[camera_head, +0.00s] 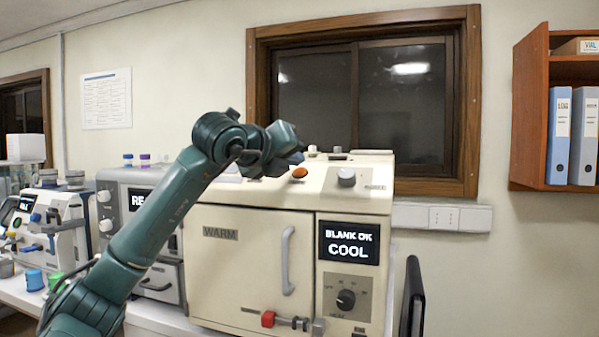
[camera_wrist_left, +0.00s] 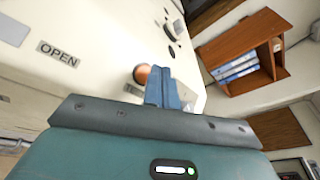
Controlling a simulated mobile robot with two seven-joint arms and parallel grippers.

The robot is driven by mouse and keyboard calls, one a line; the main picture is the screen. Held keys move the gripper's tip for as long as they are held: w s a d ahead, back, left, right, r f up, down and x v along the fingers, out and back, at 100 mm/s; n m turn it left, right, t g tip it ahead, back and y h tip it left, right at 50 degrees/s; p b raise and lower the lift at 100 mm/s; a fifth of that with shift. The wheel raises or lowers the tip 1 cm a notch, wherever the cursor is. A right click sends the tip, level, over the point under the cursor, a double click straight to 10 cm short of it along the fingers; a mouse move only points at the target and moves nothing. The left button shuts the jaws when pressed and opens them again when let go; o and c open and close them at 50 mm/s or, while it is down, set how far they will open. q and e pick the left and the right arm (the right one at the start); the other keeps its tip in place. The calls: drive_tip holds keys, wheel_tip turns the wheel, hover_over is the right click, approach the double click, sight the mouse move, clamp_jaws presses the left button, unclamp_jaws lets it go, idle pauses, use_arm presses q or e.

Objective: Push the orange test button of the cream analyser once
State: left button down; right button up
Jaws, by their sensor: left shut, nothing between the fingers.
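The cream analyser (camera_head: 250,262) stands on the bench, with its orange test button (camera_head: 300,172) on the top near the front edge. Its display (camera_head: 348,243) reads "BLANK OK COOL". My left gripper (camera_head: 297,157) is shut and empty, just above and slightly left of the button in the head view. In the left wrist view the shut fingers (camera_wrist_left: 163,86) overlap the right side of the orange button (camera_wrist_left: 141,74). I cannot tell whether they touch it. My right gripper is in neither view.
A grey knob (camera_head: 346,177) stands right of the button on the analyser top. The door marked WARM has a grey handle (camera_head: 288,260). A grey machine (camera_head: 140,205) stands to the left. A wooden shelf (camera_head: 530,110) with binders hangs at right.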

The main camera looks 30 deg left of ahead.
use_arm(q)
drive_tip(key=shift+f, duration=0.1)
idle(0.7)
drive_tip(key=shift+w+f, duration=0.25)
drive_tip(key=shift+f, duration=0.05)
drive_tip(key=shift+w+a+f+b, duration=0.1)
drive_tip(key=shift+w+f+b, duration=0.2)
drive_tip(key=shift+b, duration=0.2)
idle(0.8)
drive_tip(key=shift+s, duration=0.1)
drive_tip(key=shift+s+r, duration=0.4)
drive_tip(key=shift+r, duration=0.25)
drive_tip(key=shift+p, duration=0.3)
drive_tip(key=s+r, duration=0.1)
drive_tip(key=s+r+p, duration=0.1)
drive_tip(key=d+r+p, duration=0.1)
drive_tip(key=r, duration=0.1)
drive_tip(key=shift+s, duration=0.4)
idle(0.4)
